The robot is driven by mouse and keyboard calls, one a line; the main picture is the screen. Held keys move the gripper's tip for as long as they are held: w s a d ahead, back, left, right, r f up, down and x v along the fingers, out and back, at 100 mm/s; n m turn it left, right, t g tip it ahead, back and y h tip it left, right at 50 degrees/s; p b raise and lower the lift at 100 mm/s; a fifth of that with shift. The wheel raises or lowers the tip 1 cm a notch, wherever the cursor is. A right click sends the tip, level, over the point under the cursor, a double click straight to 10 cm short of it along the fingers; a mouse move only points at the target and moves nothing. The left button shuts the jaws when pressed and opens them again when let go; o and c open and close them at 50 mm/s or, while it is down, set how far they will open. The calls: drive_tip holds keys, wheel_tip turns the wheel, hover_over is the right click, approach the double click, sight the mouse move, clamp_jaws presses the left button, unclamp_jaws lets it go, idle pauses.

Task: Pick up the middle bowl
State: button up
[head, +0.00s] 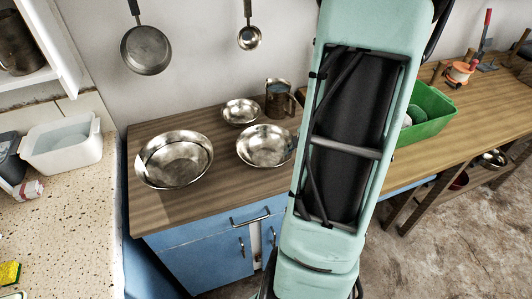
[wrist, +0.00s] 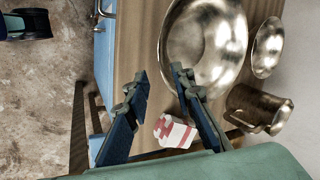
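Three metal bowls stand on the wooden counter. The mid-sized bowl (head: 265,146) stands between the large bowl (head: 174,160) and my arm, in front of the small bowl (head: 240,112). In the wrist view, the mid-sized bowl (wrist: 207,45) fills the top centre, with the small bowl (wrist: 266,48) to its right. My gripper (wrist: 160,78) is open, its two fingers apart. The left fingertip is just left of the mid-sized bowl's rim; the right one overlaps its lower edge in the picture. I cannot tell whether they touch. In the head view my arm hides the gripper.
A metal mug (head: 278,98) stands behind the bowl; it also shows in the wrist view (wrist: 250,103). A red-and-white item (wrist: 175,132) shows between the fingers, lower down. A green tub (head: 428,112) is right of my arm. A pan (head: 146,50) and a ladle (head: 249,38) hang on the wall.

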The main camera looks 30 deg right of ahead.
drive_tip(key=shift+w+a+b+x, duration=0.15)
drive_tip(key=shift+a+x, duration=0.05)
drive_tip(key=shift+x, duration=1.3)
drive_tip(key=shift+w+a+b+x, duration=0.15)
drive_tip(key=shift+a+x, duration=0.05)
drive_tip(key=shift+x, duration=1.3)
drive_tip(key=shift+r, duration=0.2)
drive_tip(key=shift+c, duration=0.7)
clamp_jaws()
